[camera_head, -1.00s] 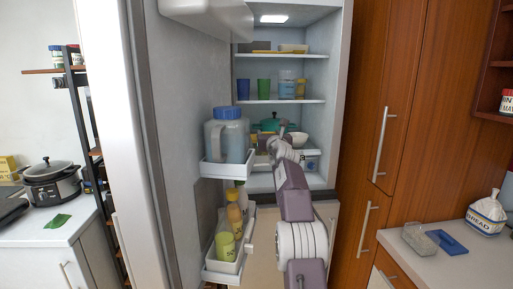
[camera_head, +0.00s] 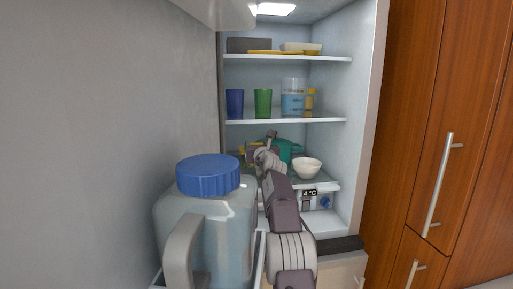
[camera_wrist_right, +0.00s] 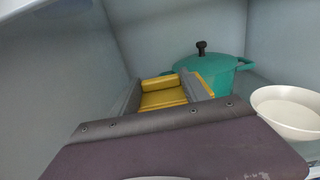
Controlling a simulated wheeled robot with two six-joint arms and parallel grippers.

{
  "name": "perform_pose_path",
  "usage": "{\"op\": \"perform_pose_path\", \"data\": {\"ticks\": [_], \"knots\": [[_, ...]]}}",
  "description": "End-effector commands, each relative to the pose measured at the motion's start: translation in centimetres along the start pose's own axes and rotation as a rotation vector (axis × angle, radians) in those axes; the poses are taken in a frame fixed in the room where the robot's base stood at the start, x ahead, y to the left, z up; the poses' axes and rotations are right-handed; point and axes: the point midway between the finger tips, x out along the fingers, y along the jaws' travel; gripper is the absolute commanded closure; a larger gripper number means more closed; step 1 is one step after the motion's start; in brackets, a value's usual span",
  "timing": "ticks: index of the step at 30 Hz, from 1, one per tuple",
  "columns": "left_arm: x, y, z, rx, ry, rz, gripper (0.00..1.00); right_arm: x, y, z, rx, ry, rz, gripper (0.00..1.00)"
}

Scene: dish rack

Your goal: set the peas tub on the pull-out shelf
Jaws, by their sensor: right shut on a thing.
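My right gripper (camera_head: 252,157) reaches into the open fridge at the level of the shelf (camera_head: 326,184) with the pot and bowl, which I take for the pull-out shelf. In the right wrist view my right gripper (camera_wrist_right: 168,98) is shut on a yellow tub (camera_wrist_right: 162,101), seen between its grey fingers. I take it for the peas tub; no label can be read. In the head view the tub is mostly hidden by my arm. I cannot tell whether its underside touches the shelf. My left gripper is not in view.
A teal lidded pot (camera_wrist_right: 205,69) stands just beyond the gripper, and a white bowl (camera_wrist_right: 287,111) stands to its right. Cups stand on the shelf above (camera_head: 290,118). A large blue-lidded jug (camera_head: 208,220) in the door stands close to my arm on the left.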

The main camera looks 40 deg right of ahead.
Motion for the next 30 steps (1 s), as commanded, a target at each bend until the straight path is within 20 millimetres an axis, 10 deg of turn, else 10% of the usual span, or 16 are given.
{"op": "perform_pose_path", "data": {"ticks": [10,30], "knots": [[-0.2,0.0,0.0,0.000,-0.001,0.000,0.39,-0.2,0.0,0.4,-0.002,-0.004,0.000,1.00],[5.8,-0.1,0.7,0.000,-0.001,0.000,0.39,-0.1,0.0,-6.3,-0.003,-0.005,0.000,1.00]]}}
